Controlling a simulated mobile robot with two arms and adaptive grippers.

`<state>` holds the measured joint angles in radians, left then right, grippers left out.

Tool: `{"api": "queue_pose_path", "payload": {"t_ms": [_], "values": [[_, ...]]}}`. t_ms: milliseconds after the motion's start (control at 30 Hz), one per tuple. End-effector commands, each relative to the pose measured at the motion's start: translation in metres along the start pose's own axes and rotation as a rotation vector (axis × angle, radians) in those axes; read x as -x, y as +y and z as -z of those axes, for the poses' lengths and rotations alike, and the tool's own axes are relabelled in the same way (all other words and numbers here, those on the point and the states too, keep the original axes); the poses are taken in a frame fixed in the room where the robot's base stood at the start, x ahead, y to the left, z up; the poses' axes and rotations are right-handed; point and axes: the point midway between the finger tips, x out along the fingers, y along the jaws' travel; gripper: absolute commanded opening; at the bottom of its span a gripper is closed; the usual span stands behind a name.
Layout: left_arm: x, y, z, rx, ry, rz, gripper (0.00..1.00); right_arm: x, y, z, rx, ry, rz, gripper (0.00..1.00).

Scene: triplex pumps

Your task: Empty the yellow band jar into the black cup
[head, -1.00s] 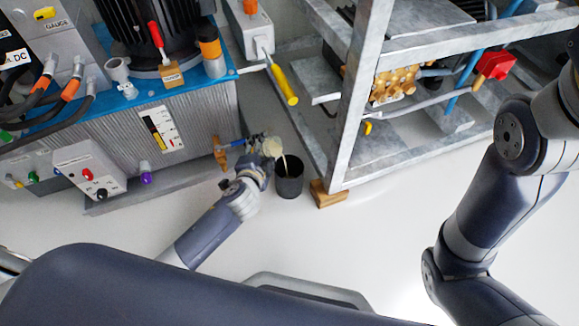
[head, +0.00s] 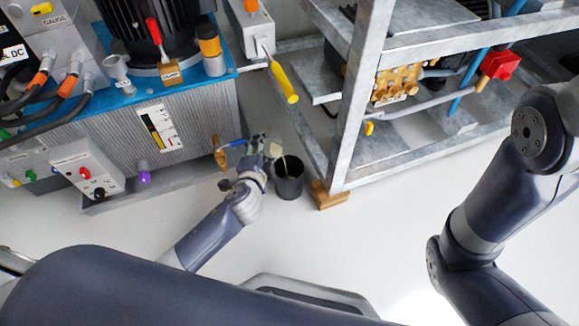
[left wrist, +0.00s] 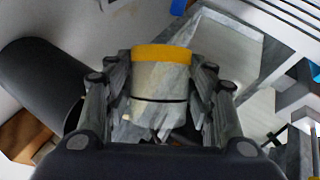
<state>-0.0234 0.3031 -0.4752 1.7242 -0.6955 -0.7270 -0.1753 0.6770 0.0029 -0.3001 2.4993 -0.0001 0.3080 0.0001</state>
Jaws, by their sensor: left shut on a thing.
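My left gripper (head: 262,158) is shut on the yellow band jar (head: 275,148). The jar is tilted, and a thin pale stream falls from it into the black cup (head: 288,186). The cup stands upright on the floor, just right of the gripper. In the left wrist view the jar (left wrist: 160,82), translucent with a yellow band, sits between my fingers (left wrist: 158,95). The cup (left wrist: 45,80) shows there at the left as a dark cylinder. The jar's remaining contents and the level in the cup are hard to tell. My right gripper is out of view.
A grey metal frame (head: 345,130) on a wooden block (head: 328,196) stands close right of the cup. A ribbed grey tank (head: 205,118) and a brass fitting (head: 219,152) with a blue-handled valve are close left.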

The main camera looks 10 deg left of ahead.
Motion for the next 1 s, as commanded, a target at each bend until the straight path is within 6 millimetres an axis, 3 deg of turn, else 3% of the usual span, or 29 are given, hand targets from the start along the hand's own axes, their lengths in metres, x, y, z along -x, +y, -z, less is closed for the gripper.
{"api": "queue_pose_path", "payload": {"t_ms": [1000], "values": [[0.0065, -0.0030, -0.0029, -0.085, -0.027, 0.042, 0.18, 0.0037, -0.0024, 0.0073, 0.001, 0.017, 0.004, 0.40]]}}
